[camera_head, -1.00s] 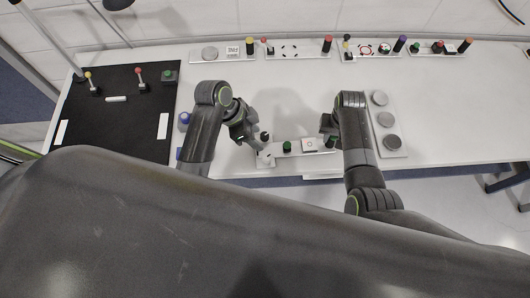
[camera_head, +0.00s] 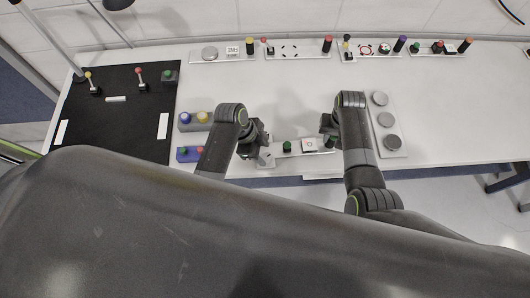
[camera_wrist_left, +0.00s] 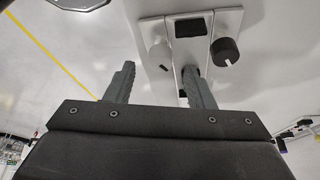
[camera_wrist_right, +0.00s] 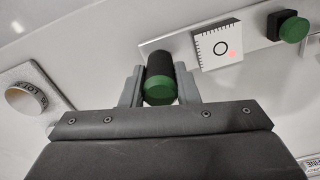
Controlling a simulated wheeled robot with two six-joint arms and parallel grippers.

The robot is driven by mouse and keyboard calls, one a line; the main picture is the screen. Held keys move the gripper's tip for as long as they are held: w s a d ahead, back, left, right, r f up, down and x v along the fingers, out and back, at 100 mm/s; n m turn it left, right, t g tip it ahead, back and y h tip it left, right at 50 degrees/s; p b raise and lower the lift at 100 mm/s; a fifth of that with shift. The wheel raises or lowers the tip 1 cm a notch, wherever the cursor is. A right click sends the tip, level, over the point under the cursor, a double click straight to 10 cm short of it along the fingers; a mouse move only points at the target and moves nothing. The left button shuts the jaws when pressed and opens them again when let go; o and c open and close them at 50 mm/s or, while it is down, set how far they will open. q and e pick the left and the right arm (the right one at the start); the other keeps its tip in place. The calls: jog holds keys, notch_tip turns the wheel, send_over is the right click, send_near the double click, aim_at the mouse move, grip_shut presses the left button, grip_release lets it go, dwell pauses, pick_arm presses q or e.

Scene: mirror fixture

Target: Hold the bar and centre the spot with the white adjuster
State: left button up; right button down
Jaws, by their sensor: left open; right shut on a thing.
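The mirror fixture's plate (camera_head: 298,153) lies at the table's front edge. The bar (camera_wrist_right: 160,80), black with a green end, is between the fingers of my right gripper (camera_wrist_right: 160,92), which is shut on it. A white target (camera_wrist_right: 219,45) with a black ring shows a red spot (camera_wrist_right: 232,55) outside the ring, toward its lower right. My left gripper (camera_wrist_left: 160,85) is open at the fixture's left end. In the left wrist view the white adjuster (camera_wrist_left: 159,54) appears ahead of and between its fingertips; contact cannot be told. A black adjuster (camera_wrist_left: 225,50) sits to its right.
A green-topped button (camera_wrist_right: 290,28) stands on the plate beside the target. A grey panel with round discs (camera_head: 387,122) lies right of my right arm. Several other fixtures line the back edge.

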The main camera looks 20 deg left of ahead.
aim_at(267, 158)
pick_arm(q)
jog(key=shift+x, duration=1.3)
jog(key=c, duration=1)
jog(key=shift+n, duration=0.3)
jog(key=shift+s+n+t+y, duration=0.15)
jog(key=shift+n+t, duration=0.4)
jog(key=shift+n, duration=0.7)
jog(key=shift+w+n+t+y, duration=0.15)
jog(key=shift+n+t, duration=0.4)
jog(key=shift+n, duration=0.7)
jog(key=shift+s, duration=0.1)
jog(key=o, duration=1)
